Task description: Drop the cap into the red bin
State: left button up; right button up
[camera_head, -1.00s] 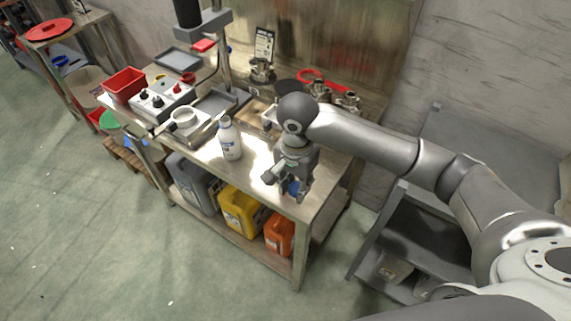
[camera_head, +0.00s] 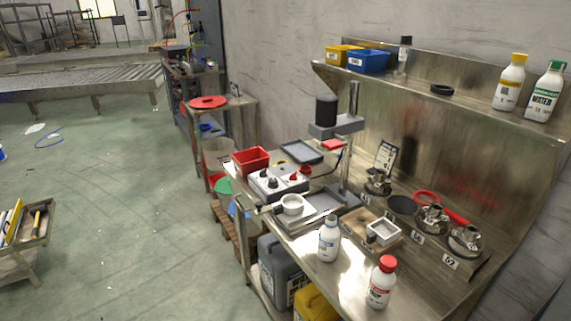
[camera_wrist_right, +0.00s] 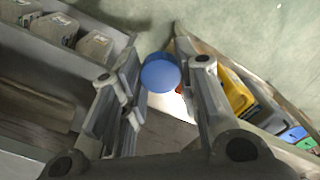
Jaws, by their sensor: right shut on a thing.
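A round blue cap (camera_wrist_right: 160,74) sits between the fingertips of my right gripper (camera_wrist_right: 164,66) in the right wrist view. The gripper is shut on it and holds it in the air. A red open-topped bin (camera_head: 252,160) stands at the far left end of the metal workbench in the head view, behind a grey box with knobs. My right gripper and the cap are outside the head view. My left gripper is in neither view.
The workbench (camera_head: 340,275) carries a white bottle (camera_head: 328,240), a red-capped bottle (camera_head: 381,283), a press stand (camera_head: 340,130) and metal parts. Yellow and blue bins (camera_head: 367,61) sit on the shelf above. Open floor (camera_head: 110,180) lies left of the bench.

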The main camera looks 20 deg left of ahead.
aim_at(255, 169)
jog(key=i+j+z, duration=0.2)
jog(key=j+z, duration=0.15)
jog(key=i+j+z, duration=0.1)
jog(key=j+z, duration=0.25)
jog(key=j, duration=0.25)
jog(key=j+z, duration=0.4)
jog(key=j, duration=0.15)
jog(key=j+z, duration=0.35)
jog(key=j, duration=1.85)
jog(key=k+j, duration=0.1)
jog(key=j, duration=1.3)
jog(key=k+j, duration=0.15)
jog(key=j, duration=0.55)
